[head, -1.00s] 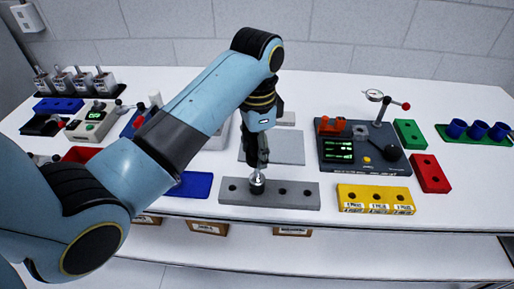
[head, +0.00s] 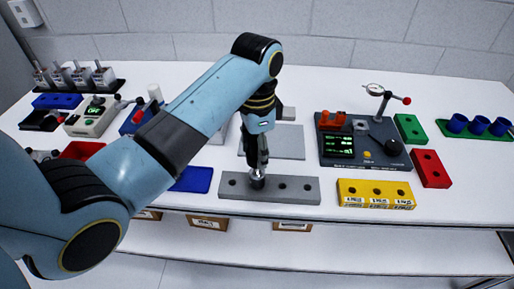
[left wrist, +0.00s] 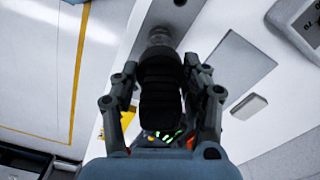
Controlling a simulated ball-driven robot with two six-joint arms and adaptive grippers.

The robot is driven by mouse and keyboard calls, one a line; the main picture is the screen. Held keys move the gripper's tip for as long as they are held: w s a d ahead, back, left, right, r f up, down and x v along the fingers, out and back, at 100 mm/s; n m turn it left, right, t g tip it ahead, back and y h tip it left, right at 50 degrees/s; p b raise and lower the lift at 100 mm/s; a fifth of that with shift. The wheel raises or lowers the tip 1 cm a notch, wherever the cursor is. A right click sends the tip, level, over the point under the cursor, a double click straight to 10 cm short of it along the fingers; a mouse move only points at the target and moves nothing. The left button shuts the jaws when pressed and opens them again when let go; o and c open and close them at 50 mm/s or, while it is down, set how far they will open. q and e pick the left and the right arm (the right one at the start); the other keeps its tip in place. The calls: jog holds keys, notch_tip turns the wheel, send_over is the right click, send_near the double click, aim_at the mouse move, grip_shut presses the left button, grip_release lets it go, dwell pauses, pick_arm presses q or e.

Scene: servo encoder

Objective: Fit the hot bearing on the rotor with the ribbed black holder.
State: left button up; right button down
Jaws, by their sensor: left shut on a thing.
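My left gripper (head: 258,160) points down over the grey block with holes (head: 304,196) near the bench's front edge. Its fingers are shut on the ribbed black holder (left wrist: 160,92), which fills the space between them in the left wrist view. A silvery round part (head: 257,182) shows at the holder's lower end, at the block's second hole position from the left. It also shows in the left wrist view (left wrist: 158,38). I cannot tell the bearing from the rotor here, nor whether the bearing is seated. My right gripper is not in view.
A yellow block with holes (head: 375,203) stands to the right. Behind it are a dark instrument with a green display (head: 384,165), a red block (head: 430,169) and a green block (head: 410,129). A blue block (head: 191,179) lies to the left. A grey plate (head: 285,142) lies behind.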

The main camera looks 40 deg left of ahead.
pick_arm(q)
jog(key=shift+f, duration=0.1)
jog(key=shift+f, duration=0.95)
jog(key=shift+f+b, duration=0.15)
jog(key=shift+b, duration=0.15)
jog(key=shift+f, duration=0.85)
jog(key=shift+r+p, duration=0.5)
jog(key=shift+r, duration=0.15)
dwell(3.7)
dwell(0.4)
jog(key=shift+r, duration=3.25)
